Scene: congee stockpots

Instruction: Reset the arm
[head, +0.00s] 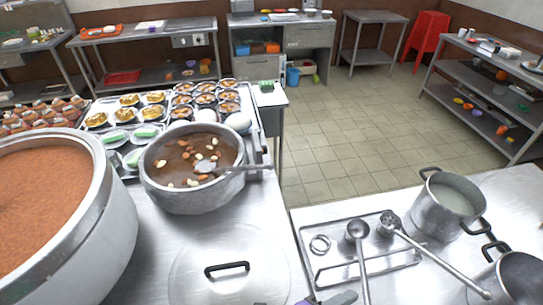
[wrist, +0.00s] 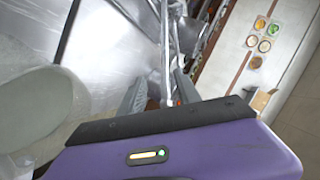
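My gripper (head: 328,299) shows only partly at the bottom edge of the head view, above the front of the steel counter, left of a ladle's handle. In the wrist view its two grey fingers (wrist: 160,88) stand apart with a gap between them, and I see nothing held. Thin metal edges show beyond the gap; I cannot tell which thing they belong to. The ladle (head: 357,232) and a strainer-like ladle (head: 391,222) lie with their heads over a steel rest tray (head: 322,262).
A pot lid (head: 205,282) lies left of my gripper. A stockpot of soup (head: 190,195) with a ladle in it stands behind the lid. Two pots (head: 440,214) (head: 520,272) stand at right. Tiled floor beyond is clear.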

